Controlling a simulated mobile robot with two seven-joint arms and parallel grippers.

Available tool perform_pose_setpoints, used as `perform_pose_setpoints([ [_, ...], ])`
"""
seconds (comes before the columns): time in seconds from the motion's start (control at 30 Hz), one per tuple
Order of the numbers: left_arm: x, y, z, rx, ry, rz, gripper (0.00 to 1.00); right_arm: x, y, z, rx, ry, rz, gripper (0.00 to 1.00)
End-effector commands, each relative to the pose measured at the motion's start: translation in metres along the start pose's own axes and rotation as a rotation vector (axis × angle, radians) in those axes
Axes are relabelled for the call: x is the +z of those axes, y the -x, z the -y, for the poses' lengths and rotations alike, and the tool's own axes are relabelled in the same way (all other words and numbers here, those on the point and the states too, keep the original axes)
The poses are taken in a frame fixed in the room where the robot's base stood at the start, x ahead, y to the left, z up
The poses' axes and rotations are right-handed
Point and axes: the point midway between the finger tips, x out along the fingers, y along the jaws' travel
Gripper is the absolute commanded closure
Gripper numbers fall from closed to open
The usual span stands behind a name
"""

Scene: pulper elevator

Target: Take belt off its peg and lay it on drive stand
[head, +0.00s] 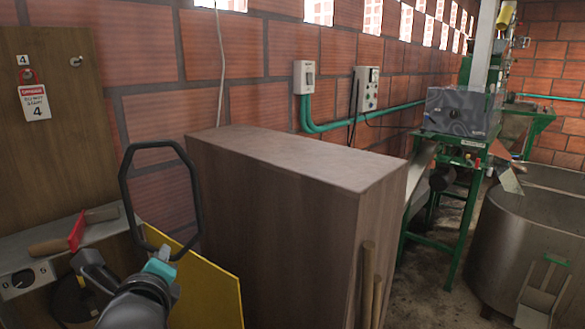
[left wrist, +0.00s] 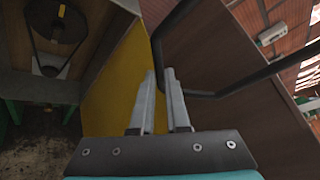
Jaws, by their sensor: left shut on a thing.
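The belt is a stiff black loop (head: 124,190), held upright above the yellow panel in the head view. My left gripper (head: 164,256) is shut on the lower edge of the loop. In the left wrist view the belt (left wrist: 157,48) runs from behind the fingertips (left wrist: 160,78), which hide part of it. The wooden board (head: 45,75) at the left has a bare metal peg (head: 75,61). What appears to be the drive stand (head: 40,243) has a grey top and a dark pulley inside (left wrist: 60,25). My right gripper is not in view.
A red tool with wooden handles (head: 76,232) lies on the grey top. A yellow panel (head: 208,290) stands beside it. A tall brown cabinet (head: 270,235) stands close to the right of the belt. A metal tank (head: 525,240) and green-framed machine (head: 450,190) are farther right.

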Motion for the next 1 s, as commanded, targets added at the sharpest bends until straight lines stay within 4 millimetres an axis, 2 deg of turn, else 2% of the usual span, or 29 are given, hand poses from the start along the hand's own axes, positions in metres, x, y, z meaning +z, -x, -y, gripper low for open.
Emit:
perform_pose_setpoints([
  [0.03, -0.02, 0.003, -0.015, -0.023, -0.016, -0.027, 1.0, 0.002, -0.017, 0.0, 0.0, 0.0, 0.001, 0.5],
  [0.2, -0.069, 0.022, -0.039, -0.102, -0.046, -0.116, 1.0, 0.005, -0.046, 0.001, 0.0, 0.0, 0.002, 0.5],
  [0.4, -0.108, 0.042, -0.059, -0.171, -0.073, -0.189, 1.0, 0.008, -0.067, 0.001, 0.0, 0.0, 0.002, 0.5],
  [0.6, -0.123, 0.052, -0.065, -0.201, -0.082, -0.219, 1.0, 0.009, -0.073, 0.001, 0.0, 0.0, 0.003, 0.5],
  [1.0, -0.123, 0.053, -0.064, -0.207, -0.086, -0.219, 1.0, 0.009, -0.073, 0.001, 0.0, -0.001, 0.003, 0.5],
])
